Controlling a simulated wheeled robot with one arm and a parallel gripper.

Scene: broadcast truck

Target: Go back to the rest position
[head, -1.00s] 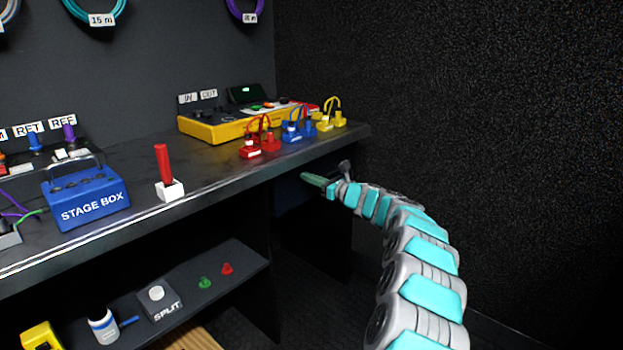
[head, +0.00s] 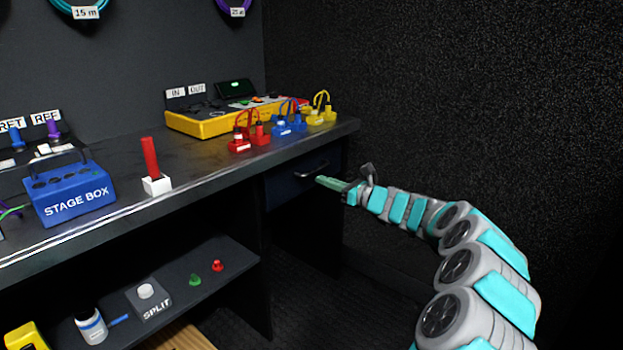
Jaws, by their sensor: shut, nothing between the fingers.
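My gripper (head: 322,180) is at the end of my teal and grey arm, right of the desk. Its green fingers point left, toward the dark blue drawer (head: 287,190) under the desk's right end. The fingers are together with nothing between them. The drawer has a metal handle (head: 312,170) close to the fingertips in the picture; I cannot tell whether they touch. The drawer front looks flush with the desk.
The desk top (head: 115,165) carries a blue stage box (head: 70,195), a red stick in a white holder (head: 157,185), a yellow console (head: 200,125) and coloured plug blocks (head: 290,127). A lower shelf (head: 215,285) holds small items. A dark wall (head: 480,90) stands right.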

